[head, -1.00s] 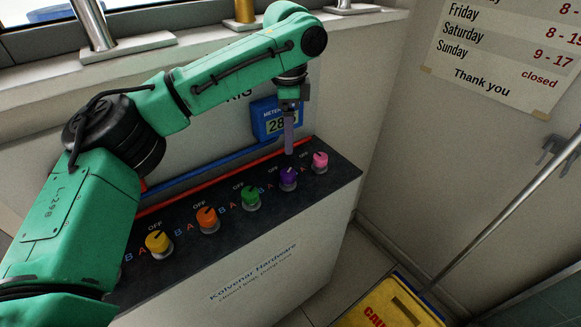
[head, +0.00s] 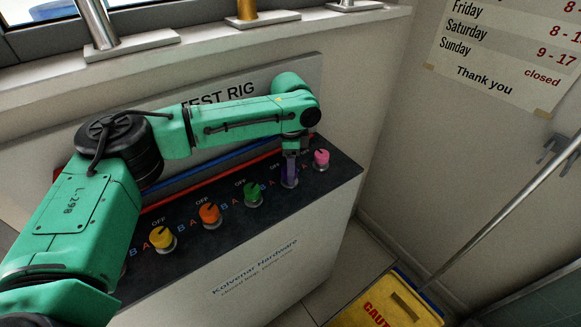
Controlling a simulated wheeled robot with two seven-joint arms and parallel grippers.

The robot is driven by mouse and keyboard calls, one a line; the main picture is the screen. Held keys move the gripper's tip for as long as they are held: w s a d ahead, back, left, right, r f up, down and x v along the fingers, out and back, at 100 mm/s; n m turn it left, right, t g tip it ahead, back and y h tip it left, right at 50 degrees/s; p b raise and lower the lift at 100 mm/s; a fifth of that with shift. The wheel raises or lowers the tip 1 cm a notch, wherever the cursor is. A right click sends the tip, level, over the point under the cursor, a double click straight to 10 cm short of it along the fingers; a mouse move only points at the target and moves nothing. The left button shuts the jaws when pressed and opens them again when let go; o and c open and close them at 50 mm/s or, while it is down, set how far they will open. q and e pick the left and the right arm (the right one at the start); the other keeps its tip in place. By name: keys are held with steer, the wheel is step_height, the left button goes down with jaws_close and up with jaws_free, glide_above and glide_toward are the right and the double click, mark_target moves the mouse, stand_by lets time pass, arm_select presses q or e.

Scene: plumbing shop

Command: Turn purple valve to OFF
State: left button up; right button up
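The purple valve (head: 289,181) is a round knob on the dark top of the test rig, between the green and the pink knobs. My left gripper (head: 290,168) points down right at it, with its fingertips at the knob's height. The fingers cover most of the knob and its pointer, so its setting is hidden. I cannot tell whether the fingers are closed on it or only around it. My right gripper is not in view.
The pink knob (head: 321,159) stands close on the right, the green knob (head: 252,194) on the left. Orange (head: 210,214) and yellow (head: 162,239) knobs follow further left. A wall rises behind the rig (head: 255,265).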

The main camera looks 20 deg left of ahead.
arm_select(q)
jaws_close()
steer(key=shift+r+n+p, duration=0.2)
steer(key=shift+n+p, duration=0.2)
steer(key=shift+p, duration=0.35)
steer(key=n+p, duration=0.7)
steer(key=p, duration=0.4)
steer(key=shift+r+n, duration=0.1)
steer(key=shift+n, duration=0.3)
steer(key=shift+w+a+n+p, duration=0.1)
steer(key=shift+w+n+p, duration=0.05)
steer(key=shift+n+p, duration=1.35)
steer(key=shift+f, duration=0.2)
steer(key=o, duration=1.2)
jaws_free()
steer(key=shift+o, duration=0.2)
